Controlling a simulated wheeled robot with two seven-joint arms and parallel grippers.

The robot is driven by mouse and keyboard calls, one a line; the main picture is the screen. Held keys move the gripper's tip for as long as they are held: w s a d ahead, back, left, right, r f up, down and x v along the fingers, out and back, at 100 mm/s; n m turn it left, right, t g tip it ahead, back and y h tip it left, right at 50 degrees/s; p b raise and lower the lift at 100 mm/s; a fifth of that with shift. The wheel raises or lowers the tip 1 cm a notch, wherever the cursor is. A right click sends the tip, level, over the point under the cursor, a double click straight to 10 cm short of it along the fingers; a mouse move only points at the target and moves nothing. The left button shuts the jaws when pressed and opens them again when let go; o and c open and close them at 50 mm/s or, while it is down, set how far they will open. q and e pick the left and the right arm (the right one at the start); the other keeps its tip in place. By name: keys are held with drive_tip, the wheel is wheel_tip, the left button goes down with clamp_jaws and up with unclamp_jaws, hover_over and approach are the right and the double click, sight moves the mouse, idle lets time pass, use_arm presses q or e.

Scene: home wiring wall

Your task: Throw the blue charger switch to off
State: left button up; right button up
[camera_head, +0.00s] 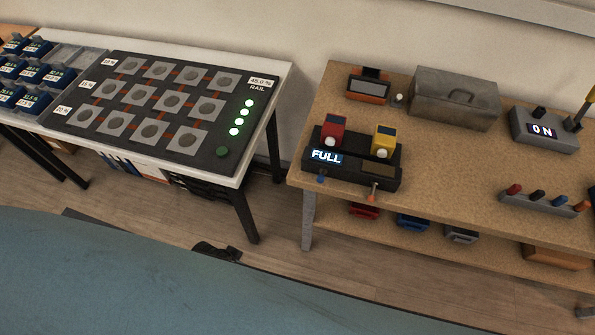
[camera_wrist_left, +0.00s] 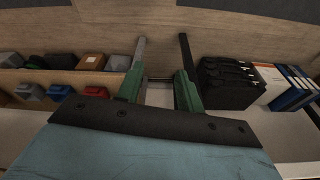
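A black charger (camera_head: 352,172) stands on the wooden bench, its display reading FULL. A red battery (camera_head: 331,131) and a yellow battery (camera_head: 383,140) sit upright in it. A small blue-tipped switch (camera_head: 321,178) is at its front left, and an orange-tipped lever (camera_head: 372,194) is at its front right. The blue switch is too small to read its position. My left gripper (camera_wrist_left: 162,40) is open and empty in the left wrist view, its green fingers apart. It is not near the charger in that view. My right gripper is not in view.
A rail panel (camera_head: 130,112) with green lights reads 45.0 %. A grey metal box (camera_head: 455,101), an ON unit (camera_head: 543,130) with a yellow-handled lever and a strip of coloured pegs (camera_head: 545,203) stand on the bench (camera_head: 450,175). A floor gap separates the tables.

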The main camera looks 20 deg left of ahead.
use_arm(q)
drive_tip(key=w+r+t, duration=0.5)
drive_tip(key=w+r, duration=0.2)
drive_tip(key=r, duration=0.5)
drive_tip(key=w+d+r+m+t, duration=0.1)
drive_tip(key=w+r+t, duration=0.45)
drive_tip(key=r, duration=0.75)
drive_tip(key=w+r+t, duration=0.3)
drive_tip(key=w+r, duration=0.5)
drive_tip(key=r, duration=0.4)
drive_tip(key=w+d+r+m+t+h, duration=0.2)
drive_tip(key=d+r+m+t+h, duration=0.3)
drive_tip(key=r, duration=0.4)
drive_tip(key=s+d+r+m+g+h, duration=0.2)
drive_tip(key=d+r+m+g+h, duration=0.15)
drive_tip(key=d+m+h, duration=0.35)
drive_tip(key=s+d+r+m+g+h, duration=0.1)
drive_tip(key=d+r+m+g+h, duration=0.1)
drive_tip(key=d+m+g+h, duration=0.4)
drive_tip(key=m+g+y, duration=1.1)
drive_tip(key=m+y, duration=0.2)
drive_tip(key=y, duration=0.1)
approach(320, 176)
drive_tip(key=b+x, duration=0.1)
drive_tip(key=x, duration=0.8)
drive_tip(key=shift+f+b, duration=0.15)
drive_tip(key=shift+b, duration=0.15)
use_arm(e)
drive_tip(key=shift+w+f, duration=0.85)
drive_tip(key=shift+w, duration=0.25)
